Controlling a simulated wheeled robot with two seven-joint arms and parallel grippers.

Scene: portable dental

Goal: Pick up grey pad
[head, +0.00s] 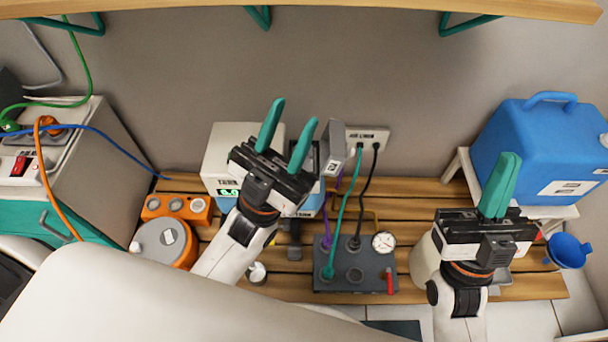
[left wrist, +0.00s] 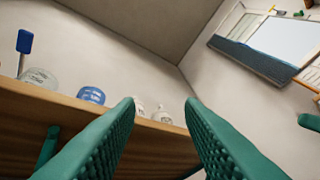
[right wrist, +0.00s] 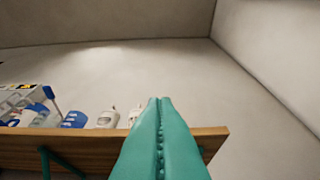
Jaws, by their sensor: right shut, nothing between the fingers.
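No thing is clearly recognisable as the grey pad. A flat dark grey piece (head: 396,328) shows at the bottom edge of the head view, partly cut off; I cannot tell whether it is the pad. My left gripper (head: 294,112) is open and empty, pointing up in front of the wall, left of the socket plate. Its spread fingers also show in the left wrist view (left wrist: 160,102). My right gripper (head: 509,157) is shut and empty, pointing up in front of the blue canister. Its closed fingers also show in the right wrist view (right wrist: 160,102).
A slatted wooden bench (head: 530,285) carries a grey control box (head: 355,275) with cables and an orange rack (head: 178,206). A blue canister (head: 535,145) stands right. A wall shelf (head: 330,8) runs overhead. A large white surface (head: 130,295) covers the lower left.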

